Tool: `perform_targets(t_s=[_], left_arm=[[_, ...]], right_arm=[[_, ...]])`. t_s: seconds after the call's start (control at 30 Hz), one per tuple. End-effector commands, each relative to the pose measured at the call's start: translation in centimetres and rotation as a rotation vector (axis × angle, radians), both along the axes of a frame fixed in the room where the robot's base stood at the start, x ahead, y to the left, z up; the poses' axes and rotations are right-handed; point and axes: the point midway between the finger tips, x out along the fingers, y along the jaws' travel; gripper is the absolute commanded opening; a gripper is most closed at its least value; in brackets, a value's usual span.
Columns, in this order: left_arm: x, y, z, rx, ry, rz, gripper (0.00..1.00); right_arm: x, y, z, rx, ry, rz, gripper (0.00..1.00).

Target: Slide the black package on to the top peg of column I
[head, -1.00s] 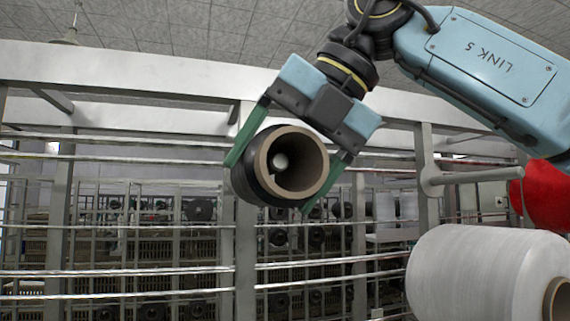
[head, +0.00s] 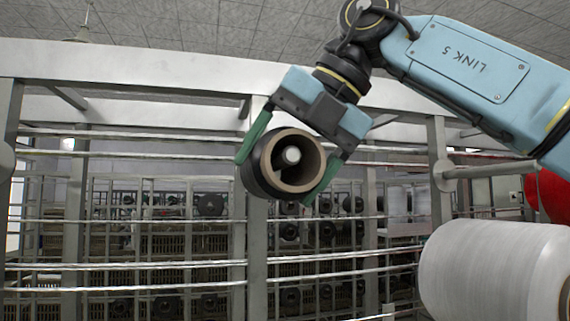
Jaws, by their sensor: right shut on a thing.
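The black package (head: 257,168) is a dark wound bobbin with a brown tube core, its open end facing me. My right gripper (head: 278,172) is shut on it, with green fingers on either side of the package. The pale round end of a peg (head: 292,155) shows inside the core's opening, a little above its middle and apart from the visible rim. The package is in front of the upright post (head: 257,235) of the rack and hides the rest of that peg. I cannot tell how deep the peg reaches into the core. My left gripper is out of view.
A large white package (head: 490,270) is at the lower right. A bare grey peg (head: 490,171) sticks out from another post, near a red package (head: 550,193) at the right edge. Thin metal rails (head: 130,265) cross the rack. A white beam (head: 130,70) runs above.

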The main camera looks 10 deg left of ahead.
Motion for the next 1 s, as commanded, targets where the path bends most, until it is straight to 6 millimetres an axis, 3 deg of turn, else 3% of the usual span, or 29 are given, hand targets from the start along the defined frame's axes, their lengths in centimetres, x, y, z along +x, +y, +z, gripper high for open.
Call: perform_targets(t_s=[0.47,1.0], left_arm=[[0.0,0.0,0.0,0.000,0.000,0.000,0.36],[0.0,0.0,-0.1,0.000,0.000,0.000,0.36]], right_arm=[[2.8,1.3,0.0,0.001,0.000,-0.001,0.49],[3.0,1.3,-0.2,0.000,-0.001,0.000,0.49]])
